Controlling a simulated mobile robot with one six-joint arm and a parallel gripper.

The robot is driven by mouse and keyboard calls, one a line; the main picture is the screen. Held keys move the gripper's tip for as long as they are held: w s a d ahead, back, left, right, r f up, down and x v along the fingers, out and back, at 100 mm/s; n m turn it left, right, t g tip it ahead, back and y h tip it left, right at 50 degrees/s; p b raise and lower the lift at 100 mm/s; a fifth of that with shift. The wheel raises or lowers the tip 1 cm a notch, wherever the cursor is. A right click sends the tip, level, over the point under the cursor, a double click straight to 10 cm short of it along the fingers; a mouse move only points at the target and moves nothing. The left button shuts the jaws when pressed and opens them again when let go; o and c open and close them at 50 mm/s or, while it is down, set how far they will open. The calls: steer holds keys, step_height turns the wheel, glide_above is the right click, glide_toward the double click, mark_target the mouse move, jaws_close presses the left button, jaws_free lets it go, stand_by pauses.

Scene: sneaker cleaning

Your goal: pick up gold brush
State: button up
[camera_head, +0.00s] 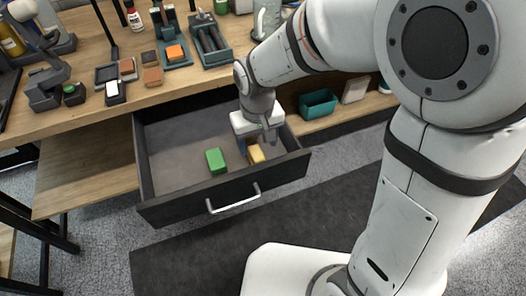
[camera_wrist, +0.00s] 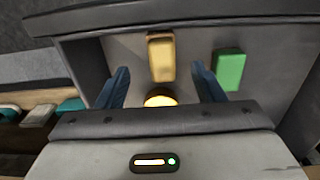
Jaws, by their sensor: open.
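The gold brush (camera_head: 256,154) lies in the open drawer, near its front right corner. In the wrist view the gold brush (camera_wrist: 161,58) is a yellow block beyond my fingertips, roughly centred between them. My gripper (camera_head: 257,138) is lowered at the drawer, just above and beside the gold brush. In the wrist view my gripper (camera_wrist: 160,80) has its two blue-grey fingers spread wide with nothing held between them. A round yellow glow shows between the fingers near the palm. The gap in height between fingertips and brush is hard to tell.
A green block (camera_head: 215,161) lies in the drawer left of the gold brush. The drawer's dark walls (camera_head: 146,172) and its front with a handle (camera_head: 233,203) surround both. The wooden bench (camera_head: 130,108) holds several items. A teal bin (camera_head: 318,103) stands on the low shelf right.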

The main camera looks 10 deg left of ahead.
mark_target(257, 153)
step_height(257, 153, down, 8)
steer(key=shift+w+a+r+b, duration=0.15)
steer(key=shift+r+b, duration=0.1)
steer(key=shift+b, duration=0.45)
steer(key=c, duration=1.1)
